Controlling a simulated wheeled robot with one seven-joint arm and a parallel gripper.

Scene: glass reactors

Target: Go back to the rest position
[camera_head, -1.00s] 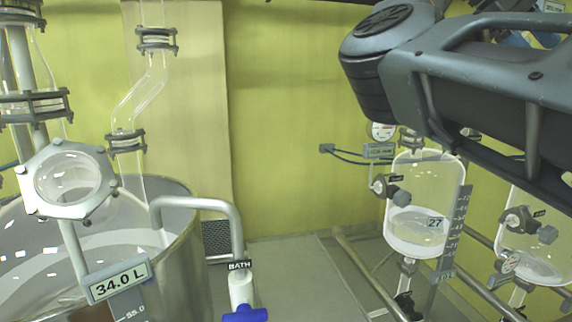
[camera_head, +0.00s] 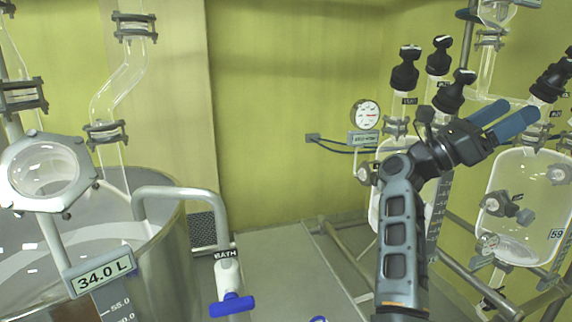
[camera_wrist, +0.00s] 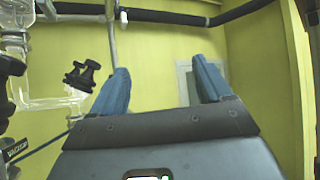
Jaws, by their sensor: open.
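My gripper (camera_head: 512,117) has two blue fingers spread apart with nothing between them. In the head view it is at the right, pointing up and right, in front of the glass vessels. In the wrist view my gripper (camera_wrist: 160,85) shows both fingers apart against the yellow wall. My dark grey arm rises from the lower edge and hides part of the left glass vessel (camera_head: 376,212).
A second glass vessel (camera_head: 525,190) hangs at the right, close to my gripper. Black-capped valves (camera_head: 405,70) and a round gauge (camera_head: 366,114) stand behind the arm. A steel bath (camera_head: 165,265) with a blue-handled tap (camera_head: 231,305) is at the left. Floor between is clear.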

